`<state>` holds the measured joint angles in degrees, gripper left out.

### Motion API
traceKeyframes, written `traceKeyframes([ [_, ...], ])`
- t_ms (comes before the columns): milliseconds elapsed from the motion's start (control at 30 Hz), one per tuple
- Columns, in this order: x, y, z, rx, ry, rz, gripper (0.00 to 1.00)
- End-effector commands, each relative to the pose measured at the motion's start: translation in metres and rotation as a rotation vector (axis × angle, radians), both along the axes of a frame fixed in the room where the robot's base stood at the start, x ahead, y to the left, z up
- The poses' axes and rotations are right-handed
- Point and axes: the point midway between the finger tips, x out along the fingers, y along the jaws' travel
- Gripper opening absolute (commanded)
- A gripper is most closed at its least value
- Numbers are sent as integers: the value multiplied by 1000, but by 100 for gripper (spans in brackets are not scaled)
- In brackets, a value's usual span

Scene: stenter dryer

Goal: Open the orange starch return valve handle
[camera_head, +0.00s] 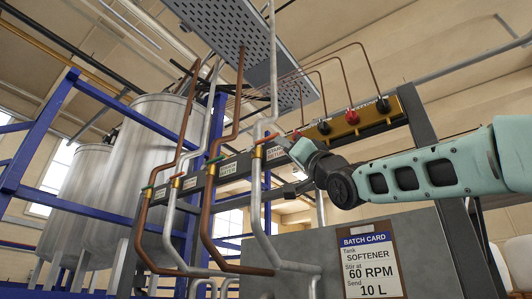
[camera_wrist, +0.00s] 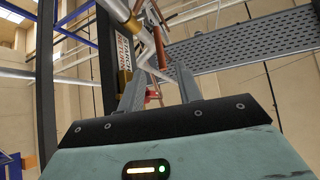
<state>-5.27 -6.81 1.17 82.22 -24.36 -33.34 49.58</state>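The orange-red starch return valve handle (camera_head: 267,138) sits on a grey pipe, left of the label plate (camera_head: 274,153) in the head view. My gripper (camera_head: 286,143) is just right of it, pointing left. In the wrist view my gripper (camera_wrist: 160,78) has its two fingers apart, with nothing clearly held between them. The starch return label (camera_wrist: 124,60) shows left of the fingers, beside a pipe. A small red piece (camera_wrist: 152,95) shows between the fingers; whether it is part of the handle, I cannot tell. Contact with the handle cannot be made out.
More pipes with valves stand left, including one with a green handle (camera_head: 214,160). A yellow panel (camera_head: 345,124) with black and red knobs lies above my arm. A grey cabinet (camera_head: 325,240) with a batch card (camera_head: 368,262) is below. A perforated tray (camera_wrist: 245,40) hangs overhead.

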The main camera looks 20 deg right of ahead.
Motion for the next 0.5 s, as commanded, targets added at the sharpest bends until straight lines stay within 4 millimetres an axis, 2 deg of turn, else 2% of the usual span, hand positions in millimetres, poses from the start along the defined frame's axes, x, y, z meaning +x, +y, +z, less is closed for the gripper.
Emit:
traceKeyframes([
  [33,8,4,14,0,1,2,35],
  [200,32,15,39,1,2,2,35],
  [500,62,29,69,0,2,1,35],
])
